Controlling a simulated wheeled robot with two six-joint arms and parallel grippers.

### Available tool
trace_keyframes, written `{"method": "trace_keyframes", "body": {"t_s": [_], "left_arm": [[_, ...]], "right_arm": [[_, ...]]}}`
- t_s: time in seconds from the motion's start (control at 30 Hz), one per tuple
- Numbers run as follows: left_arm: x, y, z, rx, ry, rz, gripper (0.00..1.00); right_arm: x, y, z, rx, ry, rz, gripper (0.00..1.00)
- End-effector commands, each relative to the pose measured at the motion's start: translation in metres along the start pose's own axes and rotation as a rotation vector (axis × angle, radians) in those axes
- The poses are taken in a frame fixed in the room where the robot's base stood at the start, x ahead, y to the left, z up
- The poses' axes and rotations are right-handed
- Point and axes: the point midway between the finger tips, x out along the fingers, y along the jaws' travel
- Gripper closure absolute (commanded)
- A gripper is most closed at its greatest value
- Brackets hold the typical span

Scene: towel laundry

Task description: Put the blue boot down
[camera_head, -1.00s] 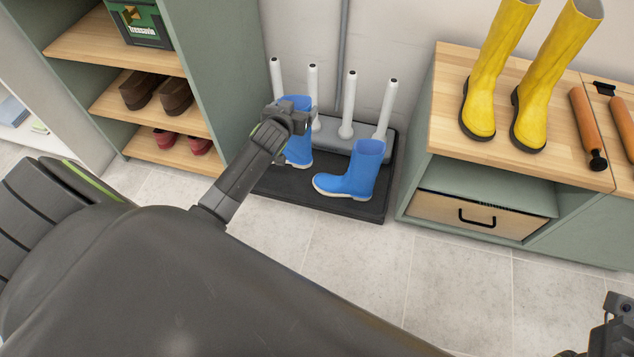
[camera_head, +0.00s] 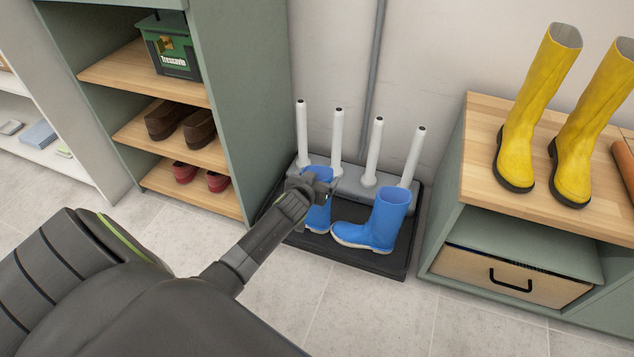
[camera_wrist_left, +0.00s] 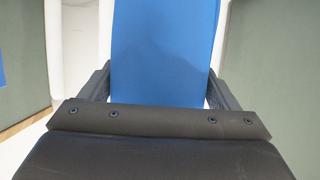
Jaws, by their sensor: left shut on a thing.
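Two blue boots are at the black tray (camera_head: 385,262). My left gripper (camera_head: 322,183) is shut on the left blue boot (camera_head: 318,217), near the top of its shaft. In the left wrist view this boot (camera_wrist_left: 165,50) fills the space between the two fingers (camera_wrist_left: 158,95). It looks upright over the tray, partly hidden by the gripper; I cannot tell whether its sole touches the tray. The other blue boot (camera_head: 380,222) stands upright on the tray to the right, toe pointing left. My right gripper is not in view.
A grey rack with several white posts (camera_head: 374,152) stands behind the boots. A green shelf unit (camera_head: 232,100) with shoes (camera_head: 180,122) is on the left. A cabinet (camera_head: 490,130) bearing yellow boots (camera_head: 535,110) is on the right. The floor in front is clear.

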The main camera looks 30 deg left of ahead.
Motion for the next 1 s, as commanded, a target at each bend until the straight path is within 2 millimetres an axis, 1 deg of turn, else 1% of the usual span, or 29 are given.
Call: {"method": "trace_keyframes", "body": {"t_s": [0.1,0.27,0.3,0.4,0.43,0.73,0.87,1.0], "left_arm": [[0.0,0.0,-0.002,0.0,0.004,0.001,0.75],[0.001,0.0,-0.001,0.0,0.003,0.001,0.75],[0.001,0.0,0.002,-0.001,0.001,0.0,0.16],[0.001,0.0,0.001,-0.001,0.001,0.0,0.03],[0.001,0.0,0.001,-0.001,0.001,0.0,0.0],[-0.001,0.0,-0.002,-0.001,0.001,0.0,0.0],[-0.019,-0.001,-0.003,0.0,-0.002,0.0,0.0],[-0.048,-0.001,-0.004,-0.002,-0.003,0.0,0.0]], "right_arm": [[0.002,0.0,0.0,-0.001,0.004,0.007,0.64],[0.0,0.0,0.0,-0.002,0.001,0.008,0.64],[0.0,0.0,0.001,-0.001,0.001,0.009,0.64],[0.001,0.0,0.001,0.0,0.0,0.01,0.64],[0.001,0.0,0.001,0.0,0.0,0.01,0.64],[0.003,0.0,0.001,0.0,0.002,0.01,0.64],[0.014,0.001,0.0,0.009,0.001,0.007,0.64],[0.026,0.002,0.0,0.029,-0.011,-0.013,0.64]]}}
